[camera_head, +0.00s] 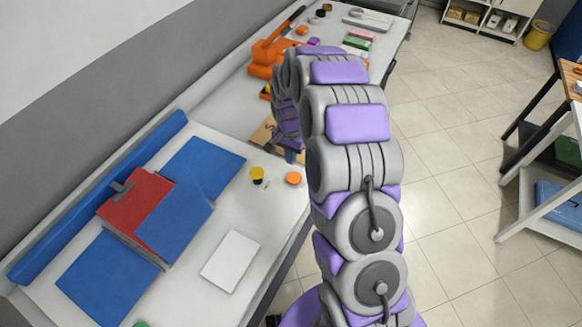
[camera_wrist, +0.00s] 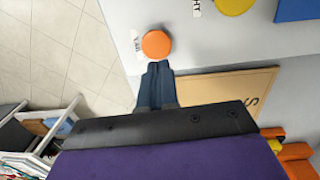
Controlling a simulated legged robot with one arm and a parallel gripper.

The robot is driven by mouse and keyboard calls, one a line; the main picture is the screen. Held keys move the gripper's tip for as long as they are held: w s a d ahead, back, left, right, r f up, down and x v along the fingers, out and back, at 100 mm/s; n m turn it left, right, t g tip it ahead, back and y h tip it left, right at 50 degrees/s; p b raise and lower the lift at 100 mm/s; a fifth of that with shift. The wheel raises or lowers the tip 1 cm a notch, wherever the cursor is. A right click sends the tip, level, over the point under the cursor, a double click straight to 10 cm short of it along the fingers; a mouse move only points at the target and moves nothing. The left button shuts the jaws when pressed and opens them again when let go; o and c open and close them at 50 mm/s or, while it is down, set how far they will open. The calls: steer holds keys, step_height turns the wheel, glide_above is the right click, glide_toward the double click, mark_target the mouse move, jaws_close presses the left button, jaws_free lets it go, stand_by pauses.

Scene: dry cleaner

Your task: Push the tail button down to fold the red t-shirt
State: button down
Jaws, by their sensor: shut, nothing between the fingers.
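The red t-shirt (camera_head: 135,202) lies on the blue folding board (camera_head: 105,278), partly covered by a blue panel. An orange round button (camera_head: 293,179) and a yellow button (camera_head: 257,174) sit on the white table at the board's right. In the wrist view the orange button (camera_wrist: 156,44) has a small label beside it, too blurred to read surely; the yellow button (camera_wrist: 234,5) is cut off by the top edge. My gripper (camera_wrist: 155,68) is shut and empty, its tips just below the orange button in the picture; I cannot tell whether they touch. My arm partly hides it in the head view.
A white flat panel (camera_head: 231,260) lies on the table's near part. A green button (camera_head: 140,324) shows at the bottom edge. A brown lettered board (camera_wrist: 226,88) lies near my gripper. Orange items (camera_head: 266,58) stand farther back. The tiled floor at right is open.

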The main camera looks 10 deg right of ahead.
steer(key=shift+w+d+r, duration=0.1)
steer(key=shift+w+r, duration=0.05)
steer(key=shift+r, duration=1.2)
steer(key=shift+w+r, duration=0.1)
steer(key=shift+r, duration=1.2)
steer(key=shift+d, duration=0.1)
steer(key=s+a+r+n+b, duration=0.1)
steer(key=s+r+n, duration=0.1)
steer(key=s+r, duration=0.45)
steer(key=s+r+n, duration=0.2)
steer(key=s+r, duration=0.2)
steer(key=s, duration=0.6)
steer(key=s+r+n+g+b, duration=0.1)
steer(key=s+n, duration=0.3)
steer(key=s, duration=1.9)
steer(key=shift+d+r+b, duration=0.3)
steer(key=shift+b, duration=0.3)
steer(key=shift+s, duration=0.1)
